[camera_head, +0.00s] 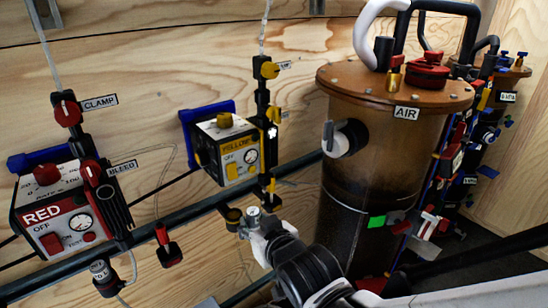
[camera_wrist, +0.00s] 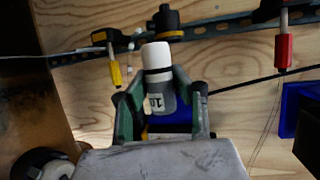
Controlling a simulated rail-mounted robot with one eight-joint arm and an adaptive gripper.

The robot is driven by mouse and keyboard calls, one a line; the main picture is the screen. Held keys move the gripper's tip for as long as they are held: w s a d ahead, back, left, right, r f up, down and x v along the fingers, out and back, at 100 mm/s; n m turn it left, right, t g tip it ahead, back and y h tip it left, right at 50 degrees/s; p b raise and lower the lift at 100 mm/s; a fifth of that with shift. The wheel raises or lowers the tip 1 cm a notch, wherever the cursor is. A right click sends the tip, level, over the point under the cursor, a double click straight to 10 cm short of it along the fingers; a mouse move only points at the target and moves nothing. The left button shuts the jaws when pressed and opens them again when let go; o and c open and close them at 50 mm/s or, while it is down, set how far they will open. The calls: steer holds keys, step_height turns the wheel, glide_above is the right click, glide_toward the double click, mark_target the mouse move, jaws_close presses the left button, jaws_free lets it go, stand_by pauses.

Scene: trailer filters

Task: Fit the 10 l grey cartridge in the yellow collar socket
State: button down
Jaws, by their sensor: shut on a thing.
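The grey cartridge (camera_wrist: 160,92) has a white end and a label on which "10" can be read. My gripper (camera_wrist: 160,108) is shut around its grey body in the wrist view, white end pointing away from the palm. In the head view my gripper (camera_head: 270,236) is below the yellow box, with the cartridge (camera_head: 253,214) partly hidden in it. A dark socket with a yellowish collar (camera_wrist: 167,22) is just beyond the white end in the wrist view. It also appears left of the cartridge in the head view (camera_head: 233,216). I cannot tell whether they touch.
The yellow box (camera_head: 226,148) and red box (camera_head: 66,212) are mounted on the plywood wall above a metal rail (camera_head: 182,220). A brown AIR tank (camera_head: 374,180) stands close to the right of my gripper. A red tag (camera_wrist: 284,50) and yellow tag (camera_wrist: 115,74) hang nearby.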

steer(key=b, duration=0.2)
glide_above(233, 210)
steer(key=s, duration=0.2)
steer(key=shift+d+f, duration=0.15)
steer(key=shift+d, duration=0.2)
steer(key=shift+f, duration=0.1)
steer(key=shift+f+b, duration=1.65)
steer(key=shift+b, duration=0.1)
steer(key=shift+f, duration=0.1)
stand_by(0.7)
steer(key=c, duration=1.4)
jaws_free()
steer(key=shift+s, duration=0.1)
steer(key=shift+d, duration=0.1)
